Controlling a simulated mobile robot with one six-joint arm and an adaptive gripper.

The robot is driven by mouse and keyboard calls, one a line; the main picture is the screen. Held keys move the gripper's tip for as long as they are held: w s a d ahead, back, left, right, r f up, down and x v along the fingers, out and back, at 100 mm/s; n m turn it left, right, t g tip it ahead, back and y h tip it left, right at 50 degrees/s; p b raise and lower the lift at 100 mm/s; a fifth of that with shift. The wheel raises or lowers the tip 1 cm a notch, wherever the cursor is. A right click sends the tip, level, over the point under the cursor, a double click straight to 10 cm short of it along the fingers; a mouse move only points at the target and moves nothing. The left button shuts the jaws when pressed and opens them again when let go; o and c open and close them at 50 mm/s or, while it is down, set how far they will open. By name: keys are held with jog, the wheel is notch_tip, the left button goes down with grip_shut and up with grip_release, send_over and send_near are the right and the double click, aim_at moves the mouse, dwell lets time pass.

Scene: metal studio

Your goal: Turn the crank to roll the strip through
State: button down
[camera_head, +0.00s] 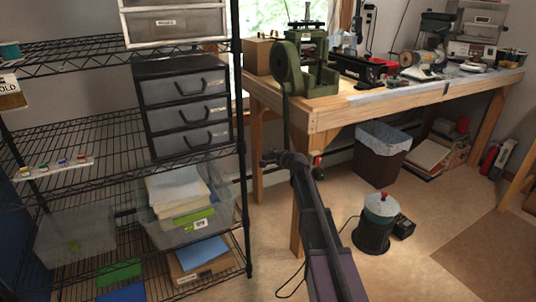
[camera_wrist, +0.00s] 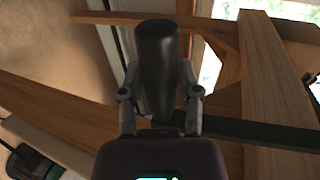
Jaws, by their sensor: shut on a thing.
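The green rolling mill (camera_head: 325,80) is on the near left end of the wooden workbench, with a large round gear housing (camera_head: 286,62) on its left side. Its crank arm (camera_head: 287,125) hangs straight down past the bench edge. My gripper (camera_head: 270,158) is at the crank's lower end, below the bench top. In the wrist view, my gripper (camera_wrist: 159,95) has a finger on each side of the black cylindrical crank handle (camera_wrist: 158,65) and is shut on it. The dark crank arm also shows in the wrist view (camera_wrist: 255,137). I cannot make out the strip.
The wooden workbench (camera_head: 400,103) carries tools and a black machine (camera_head: 358,68). A wire shelf rack (camera_head: 75,128) with drawers and bins stands close on the left. A bin (camera_head: 381,152) and a dark canister (camera_head: 375,228) stand on the floor; floor to the right is mostly clear.

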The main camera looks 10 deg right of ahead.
jog(key=v, duration=0.6)
jog(key=shift+f+p, duration=0.4)
jog(key=r+p+v, duration=0.1)
jog(key=p+v, duration=0.3)
jog(key=v, duration=0.4)
jog(key=shift+r, duration=0.3)
jog(key=shift+r+p, duration=0.1)
jog(key=shift+p, duration=0.2)
jog(key=shift+s+d+r, duration=0.1)
jog(key=shift+r, duration=0.15)
jog(key=c, duration=1)
grip_release()
jog(key=s+r+p, duration=0.1)
jog(key=r+p, duration=0.1)
jog(key=s+d+r+p, duration=0.1)
jog(key=s+r+p, duration=0.2)
jog(key=r+p, duration=0.1)
jog(key=shift+s+d, duration=0.3)
jog(key=shift+s, duration=0.1)
jog(key=shift+c, duration=0.2)
jog(key=shift+f, duration=0.1)
